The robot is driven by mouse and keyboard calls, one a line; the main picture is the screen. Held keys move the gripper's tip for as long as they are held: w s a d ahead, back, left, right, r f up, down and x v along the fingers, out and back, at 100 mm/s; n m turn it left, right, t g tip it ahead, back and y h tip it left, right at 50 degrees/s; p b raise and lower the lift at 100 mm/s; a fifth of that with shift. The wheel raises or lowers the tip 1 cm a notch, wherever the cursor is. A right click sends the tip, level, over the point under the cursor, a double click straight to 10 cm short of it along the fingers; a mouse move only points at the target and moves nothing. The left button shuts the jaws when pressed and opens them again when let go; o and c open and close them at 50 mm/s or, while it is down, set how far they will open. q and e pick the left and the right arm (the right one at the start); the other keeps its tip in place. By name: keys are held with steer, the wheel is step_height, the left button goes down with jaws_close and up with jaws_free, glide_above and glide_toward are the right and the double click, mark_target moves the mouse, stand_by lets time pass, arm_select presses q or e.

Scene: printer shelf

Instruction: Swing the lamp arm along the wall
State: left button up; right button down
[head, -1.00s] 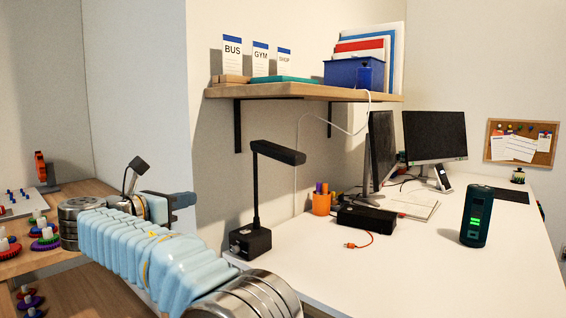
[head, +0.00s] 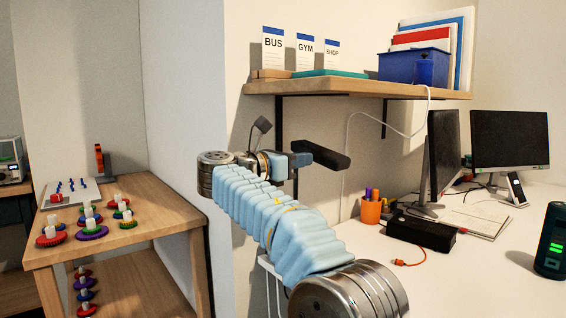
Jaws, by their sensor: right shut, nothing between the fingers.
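The black lamp's bar-shaped head (head: 322,156) shows in the head view below the wall shelf, pointing right. My right gripper (head: 300,161) is at the end of the blue-sleeved arm and appears beside the left end of the lamp head. Its dark fingers are shut with nothing between them. They overlap the lamp in the picture, and I cannot tell whether they touch it. My left gripper is not in view.
A wooden shelf (head: 350,89) with cards and a blue bin (head: 412,66) juts from the wall above. The white desk (head: 370,285) holds an orange pen cup (head: 371,211), a black box (head: 421,232) and monitors. A wooden table (head: 150,215) with colored gears stands left.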

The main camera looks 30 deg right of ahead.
mark_target(323, 156)
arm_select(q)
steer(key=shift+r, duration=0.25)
arm_select(e)
steer(key=shift+w+d, duration=0.2)
steer(key=shift+d, duration=1.9)
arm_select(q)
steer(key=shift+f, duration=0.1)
